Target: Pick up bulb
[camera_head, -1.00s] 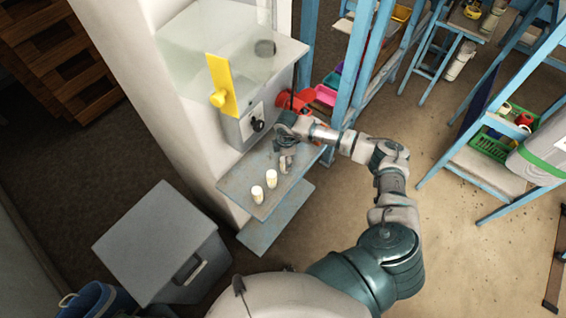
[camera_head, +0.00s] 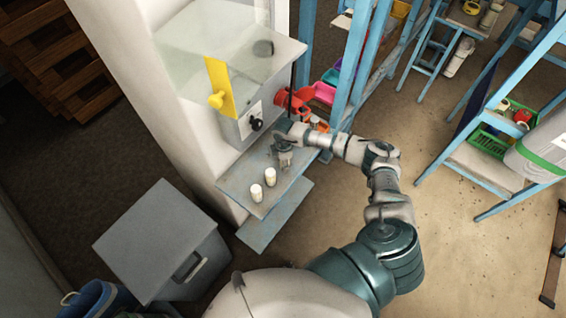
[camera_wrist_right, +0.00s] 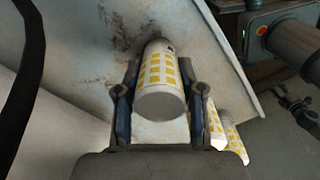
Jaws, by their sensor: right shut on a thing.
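My right gripper (camera_head: 285,158) is shut on a white bulb with yellow patches, low over the grey shelf. In the right wrist view the held bulb (camera_wrist_right: 162,82) sits between the two fingers (camera_wrist_right: 160,100). I cannot tell whether its end touches the shelf. Two more bulbs stand on the shelf, a nearer bulb (camera_head: 256,193) and a middle bulb (camera_head: 270,176), to the left of and in front of the gripper. Parts of these two show in the wrist view behind the right finger (camera_wrist_right: 235,140). In the head view the gripper hides most of the held bulb. My left gripper is not in view.
The grey shelf (camera_head: 232,186) juts from a machine with a black knob (camera_head: 256,124) and a yellow panel (camera_head: 219,86). Red and pink bins (camera_head: 325,92) and a blue rack (camera_head: 352,70) stand close to the right. A grey bin (camera_head: 155,240) stands at lower left.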

